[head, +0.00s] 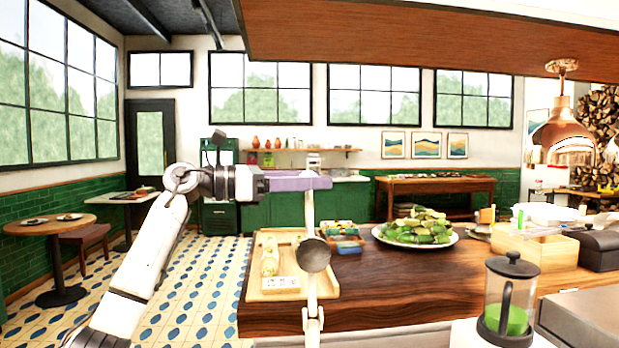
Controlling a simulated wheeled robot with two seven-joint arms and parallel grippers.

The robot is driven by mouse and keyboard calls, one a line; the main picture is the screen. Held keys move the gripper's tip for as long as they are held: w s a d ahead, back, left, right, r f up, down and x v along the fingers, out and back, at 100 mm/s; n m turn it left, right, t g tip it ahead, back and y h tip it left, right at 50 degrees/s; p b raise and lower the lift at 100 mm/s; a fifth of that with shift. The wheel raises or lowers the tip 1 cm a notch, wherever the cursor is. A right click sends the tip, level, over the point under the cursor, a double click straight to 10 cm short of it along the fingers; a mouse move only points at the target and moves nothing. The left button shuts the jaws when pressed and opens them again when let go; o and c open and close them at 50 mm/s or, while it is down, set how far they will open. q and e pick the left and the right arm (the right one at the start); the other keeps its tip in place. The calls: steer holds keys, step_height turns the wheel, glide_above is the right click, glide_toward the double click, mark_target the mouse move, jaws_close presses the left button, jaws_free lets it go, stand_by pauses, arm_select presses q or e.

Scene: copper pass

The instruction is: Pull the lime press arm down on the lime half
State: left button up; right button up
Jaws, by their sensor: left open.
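The lime press (313,322) stands at the bottom middle of the head view. Its pale arm (309,215) points almost straight up, with a grey rounded cup (315,256) partway along it. My left gripper (322,182) reaches in from the left at the height of the arm's top end. Its purple fingers are open and overlap the top of the press arm in the picture. I cannot tell whether they touch it. I cannot make out the lime half. My right gripper is out of view.
A wooden board (265,290) with small items lies left of the press on the wooden counter (400,290). A plate of limes (416,230) sits behind. A blender-like jug with green liquid (507,300) stands at right. A copper lamp (563,130) hangs at upper right.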

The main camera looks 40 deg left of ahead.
arm_select(q)
jaws_close()
